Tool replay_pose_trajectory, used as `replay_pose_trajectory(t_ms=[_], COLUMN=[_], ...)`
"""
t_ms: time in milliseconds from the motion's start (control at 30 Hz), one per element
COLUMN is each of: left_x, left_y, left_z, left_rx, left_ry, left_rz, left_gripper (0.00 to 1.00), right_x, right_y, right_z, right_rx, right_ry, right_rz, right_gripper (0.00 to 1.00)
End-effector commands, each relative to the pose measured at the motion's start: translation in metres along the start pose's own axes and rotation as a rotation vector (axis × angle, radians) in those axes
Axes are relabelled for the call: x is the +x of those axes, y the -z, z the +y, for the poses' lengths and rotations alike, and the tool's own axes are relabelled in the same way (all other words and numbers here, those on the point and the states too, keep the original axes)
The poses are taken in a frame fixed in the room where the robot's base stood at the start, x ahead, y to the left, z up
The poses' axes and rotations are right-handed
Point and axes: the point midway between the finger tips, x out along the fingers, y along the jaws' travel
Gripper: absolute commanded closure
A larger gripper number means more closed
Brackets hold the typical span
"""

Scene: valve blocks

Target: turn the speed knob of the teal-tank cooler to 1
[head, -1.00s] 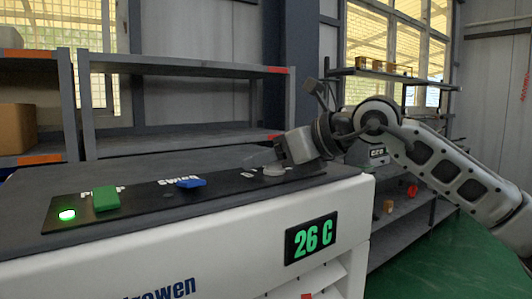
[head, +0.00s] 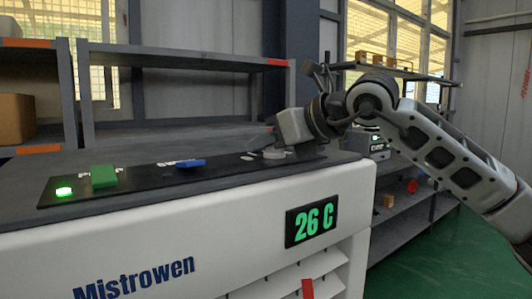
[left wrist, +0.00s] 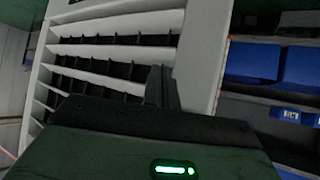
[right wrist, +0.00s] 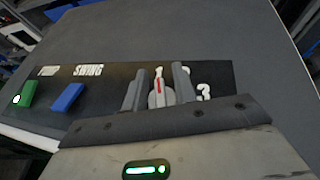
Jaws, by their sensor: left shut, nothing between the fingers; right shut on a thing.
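The cooler (head: 240,215) is a white unit with a grey top, a black control strip (head: 130,184) and a green 26 C display. No teal tank shows. The grey speed knob (right wrist: 158,98) has a red pointer mark and stands near the strip's right end; it also shows in the head view (head: 274,154). My right gripper (right wrist: 159,84) is shut on the knob, one finger on each side. A white 3 shows right of it; the other digits are partly hidden by a finger. My left gripper (left wrist: 160,85) is shut and empty in front of the cooler's louvres (left wrist: 115,55).
A green pump switch (head: 104,176), a blue swing switch (head: 191,163) and a lit green light (head: 64,191) sit left of the knob. Grey shelves (head: 180,55) stand behind. Blue bins (left wrist: 252,62) are right in the left wrist view. Green floor (head: 440,255) is clear at right.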

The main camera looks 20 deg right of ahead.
Motion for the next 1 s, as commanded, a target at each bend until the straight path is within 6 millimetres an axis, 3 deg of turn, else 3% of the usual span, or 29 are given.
replay_pose_trajectory(t_ms=[300, 700, 1000], left_x=[0.019, 0.026, 0.027], left_y=[-0.02, -0.02, -0.02], left_z=[0.005, 0.01, 0.012], left_rx=[-0.013, -0.065, -0.083], left_ry=[-0.027, -0.051, -0.056], left_rz=[0.023, 0.071, 0.081], left_gripper=[1.0, 1.0, 1.0], right_x=[0.001, -0.002, -0.004], right_y=[0.004, 0.002, 0.001], right_z=[-0.002, -0.007, -0.01], right_rx=[0.099, 0.207, 0.243], right_ry=[0.243, 0.501, 0.586], right_rz=[-0.009, -0.005, -0.003], right_gripper=[0.95, 0.95, 0.95])
